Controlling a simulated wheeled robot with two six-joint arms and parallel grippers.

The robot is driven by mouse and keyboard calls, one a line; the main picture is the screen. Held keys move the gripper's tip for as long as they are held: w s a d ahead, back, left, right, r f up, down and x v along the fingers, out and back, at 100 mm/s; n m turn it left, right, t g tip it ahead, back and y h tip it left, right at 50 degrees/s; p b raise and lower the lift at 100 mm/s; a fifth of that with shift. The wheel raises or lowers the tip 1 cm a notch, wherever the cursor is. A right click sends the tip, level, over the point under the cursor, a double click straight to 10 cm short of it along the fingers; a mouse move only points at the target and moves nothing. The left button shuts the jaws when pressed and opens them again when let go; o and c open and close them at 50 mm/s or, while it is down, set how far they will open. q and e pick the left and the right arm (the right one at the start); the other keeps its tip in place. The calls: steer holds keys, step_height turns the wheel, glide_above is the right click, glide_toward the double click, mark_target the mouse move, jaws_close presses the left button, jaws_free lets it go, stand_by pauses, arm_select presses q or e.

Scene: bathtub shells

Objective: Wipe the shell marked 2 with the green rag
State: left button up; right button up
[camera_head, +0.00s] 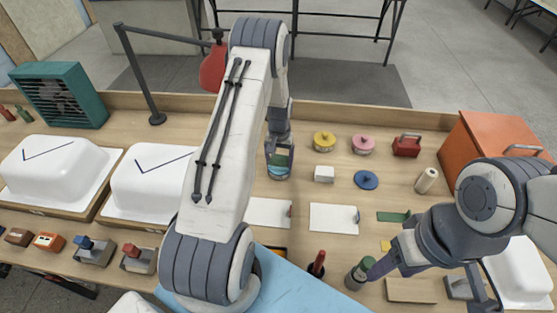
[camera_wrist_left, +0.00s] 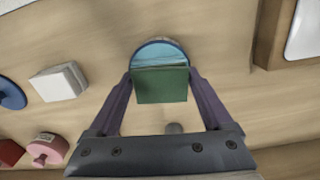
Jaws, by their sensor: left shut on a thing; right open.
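My left gripper (camera_head: 280,160) is shut on a green square piece (camera_wrist_left: 161,86), which looks like the rag. Its lower part sits over or in a round blue-rimmed dish (camera_wrist_left: 160,52); I cannot tell if they touch. Two white shells, the far-left one (camera_head: 58,165) and the one beside it (camera_head: 150,190), lie on wooden trays, each with a dark check-shaped line. My arm hides part of the second. Another white shell (camera_head: 525,275) is at the right edge. I can read no number on any shell. My right gripper (camera_head: 372,268) is open beside a dark green can (camera_head: 358,274).
A white block (camera_head: 324,174), blue disc (camera_head: 366,180), yellow tin (camera_head: 324,141), pink tin (camera_head: 362,144) and red box (camera_head: 407,145) stand right of my left gripper. White cards (camera_head: 333,217) and a flat green strip (camera_head: 393,216) lie nearer. A teal fan box (camera_head: 60,95) stands back left.

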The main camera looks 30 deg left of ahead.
mark_target(279, 160)
stand_by(0.5)
arm_select(q)
steer(key=shift+r+p, duration=2.45)
steer(key=shift+r, duration=1.05)
